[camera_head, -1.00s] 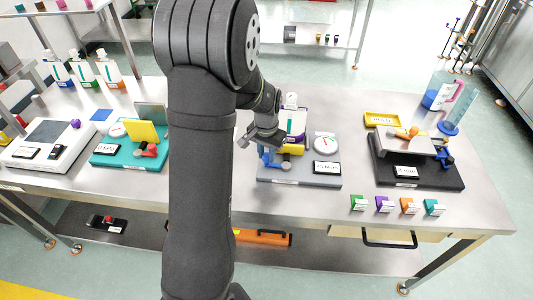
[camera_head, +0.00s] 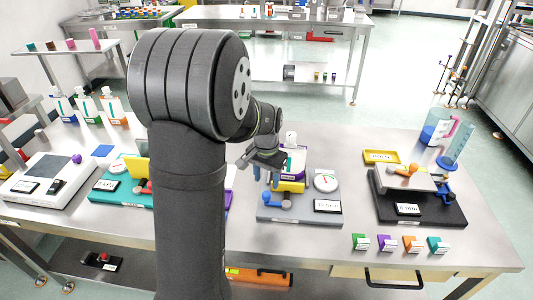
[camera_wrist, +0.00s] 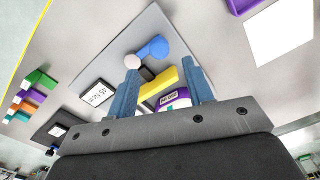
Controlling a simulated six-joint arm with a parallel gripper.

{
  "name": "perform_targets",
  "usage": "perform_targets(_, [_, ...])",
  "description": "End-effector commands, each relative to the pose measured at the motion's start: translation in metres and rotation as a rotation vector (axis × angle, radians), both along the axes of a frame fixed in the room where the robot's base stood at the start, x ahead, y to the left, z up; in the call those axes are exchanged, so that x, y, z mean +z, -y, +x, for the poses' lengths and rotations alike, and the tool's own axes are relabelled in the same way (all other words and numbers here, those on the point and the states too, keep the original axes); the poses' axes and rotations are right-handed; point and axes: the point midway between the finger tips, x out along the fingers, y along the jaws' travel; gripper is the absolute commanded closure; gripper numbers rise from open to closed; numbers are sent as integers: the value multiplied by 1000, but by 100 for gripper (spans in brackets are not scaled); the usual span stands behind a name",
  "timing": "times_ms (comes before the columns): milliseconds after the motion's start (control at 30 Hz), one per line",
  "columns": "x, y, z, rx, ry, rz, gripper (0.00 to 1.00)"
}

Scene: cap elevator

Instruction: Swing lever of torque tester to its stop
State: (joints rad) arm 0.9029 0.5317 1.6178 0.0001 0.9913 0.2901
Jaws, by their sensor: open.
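The grey-based tester (camera_head: 272,217) has a round white dial (camera_head: 326,182), a display and a yellow block (camera_head: 288,186). A bottle with a purple band (camera_head: 292,160) stands at the block. A blue lever (camera_head: 270,204) with a pale knob lies low at the front left of the base; the lever also shows in the wrist view (camera_wrist: 153,48). My gripper (camera_head: 266,176) is open and empty above the rear left of this base, apart from the lever. In the wrist view its blue fingers (camera_wrist: 160,68) straddle the line of sight to the yellow block and bottle.
A teal-based device (camera_head: 120,198) stands to the left, partly behind my arm. A black-based device (camera_head: 435,212) with an orange part stands to the right. Several small coloured blocks (camera_head: 385,243) line the front edge. A white device (camera_head: 40,178) sits at far left.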

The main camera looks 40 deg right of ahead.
Motion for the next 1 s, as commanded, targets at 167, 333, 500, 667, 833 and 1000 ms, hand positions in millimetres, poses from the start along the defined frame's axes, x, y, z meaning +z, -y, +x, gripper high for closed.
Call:
perform_targets(167, [47,1,1,0,4,-5,53])
perform_targets(333, [82,0,0,0,2,-3,53])
perform_targets(500, [103,1,1,0,2,-2,53])
perform_targets(667, [109,0,0,0,0,-1,53])
perform_targets(833, [110,0,0,0,0,-1,53])
perform_targets(1000, [109,0,0,0,0,-1,53])
